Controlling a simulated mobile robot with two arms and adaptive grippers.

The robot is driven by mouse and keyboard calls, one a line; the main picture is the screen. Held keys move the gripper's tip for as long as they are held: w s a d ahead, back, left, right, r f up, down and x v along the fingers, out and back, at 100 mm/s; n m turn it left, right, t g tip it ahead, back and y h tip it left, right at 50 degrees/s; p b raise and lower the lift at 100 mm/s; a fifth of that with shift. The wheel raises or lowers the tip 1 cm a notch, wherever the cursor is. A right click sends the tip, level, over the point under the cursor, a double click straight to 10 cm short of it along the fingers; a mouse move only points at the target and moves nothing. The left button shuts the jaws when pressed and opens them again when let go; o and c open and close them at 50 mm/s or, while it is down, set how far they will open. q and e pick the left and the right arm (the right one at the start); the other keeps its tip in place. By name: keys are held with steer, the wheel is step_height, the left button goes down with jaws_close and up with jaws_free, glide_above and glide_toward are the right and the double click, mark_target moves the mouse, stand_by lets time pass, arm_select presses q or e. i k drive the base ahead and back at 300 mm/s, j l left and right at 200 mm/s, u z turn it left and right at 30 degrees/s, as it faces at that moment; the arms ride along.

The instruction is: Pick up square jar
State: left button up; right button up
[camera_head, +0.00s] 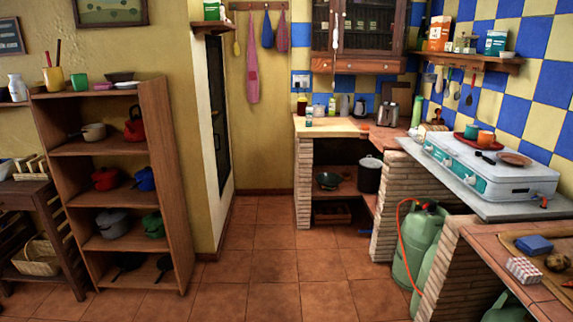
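Neither of my grippers shows in the head view. I cannot single out a square jar for certain. Several small jars and bottles stand at the back of the far brick counter (330,127), among them a yellowish jar (319,110) and a small container (309,117) nearer the counter's front edge. More small containers stand on the wall shelf (480,62) at the upper right.
A wooden shelf unit (160,130) with pots stands at the left. A white stove (478,168) sits on the right brick counter, with a green gas bottle (418,240) and orange hose below. The tiled floor (270,260) in the middle is clear.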

mark_target(470, 48)
steer(key=i+l, duration=0.2)
steer(key=i, duration=0.3)
steer(key=i+l, duration=0.2)
steer(key=i, duration=0.35)
steer(key=i+l, duration=0.2)
steer(key=i, duration=0.3)
steer(key=i+l, duration=0.2)
steer(key=i, duration=0.3)
steer(key=i+l+z, duration=0.15)
steer(key=i, duration=0.25)
steer(key=i+z, duration=0.15)
steer(key=i, duration=0.3)
steer(key=z, duration=1.1)
